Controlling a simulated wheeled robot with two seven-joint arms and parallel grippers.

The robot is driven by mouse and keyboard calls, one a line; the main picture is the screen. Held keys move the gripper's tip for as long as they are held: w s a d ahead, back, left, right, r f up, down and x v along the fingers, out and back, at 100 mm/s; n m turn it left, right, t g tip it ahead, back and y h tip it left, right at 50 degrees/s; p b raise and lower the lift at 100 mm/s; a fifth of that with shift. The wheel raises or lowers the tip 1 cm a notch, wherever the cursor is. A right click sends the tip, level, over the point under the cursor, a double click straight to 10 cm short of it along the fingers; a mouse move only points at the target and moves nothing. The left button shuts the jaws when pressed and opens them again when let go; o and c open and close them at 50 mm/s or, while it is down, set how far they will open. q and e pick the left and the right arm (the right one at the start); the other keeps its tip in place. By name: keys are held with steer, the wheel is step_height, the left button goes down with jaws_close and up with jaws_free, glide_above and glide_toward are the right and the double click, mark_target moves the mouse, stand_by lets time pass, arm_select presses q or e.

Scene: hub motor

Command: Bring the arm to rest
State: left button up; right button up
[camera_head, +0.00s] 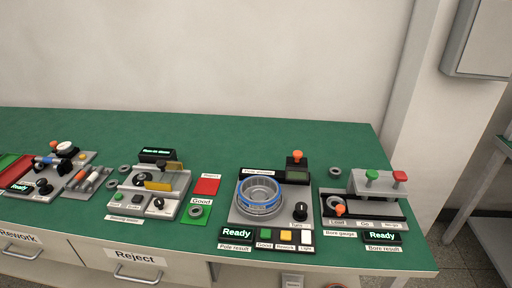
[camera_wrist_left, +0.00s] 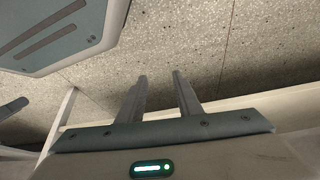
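My left gripper (camera_wrist_left: 157,84) shows in the left wrist view. Its two grey fingers stand apart with nothing between them, and speckled floor shows behind them. Neither arm can be made out in the head view, and my right gripper is in no view. On the green bench (camera_head: 215,128) a ring-shaped metal part with a blue band (camera_head: 259,197) sits on the pole tester (camera_head: 240,214), whose display reads Ready.
The bore gauge station (camera_head: 378,184) stands at the right end of the bench. A scale-like station (camera_head: 148,190) and a red pad (camera_head: 206,186) lie left of centre. Drawers labelled Rework and Reject (camera_head: 120,258) are below the front edge. The back of the bench is clear.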

arm_select(q)
steer(key=f, duration=0.1)
steer(key=s+f, duration=0.1)
steer(key=f, duration=0.1)
steer(key=shift+s+d+f, duration=0.1)
steer(key=shift+s+f, duration=0.2)
steer(key=shift+f, duration=0.05)
stand_by(0.9)
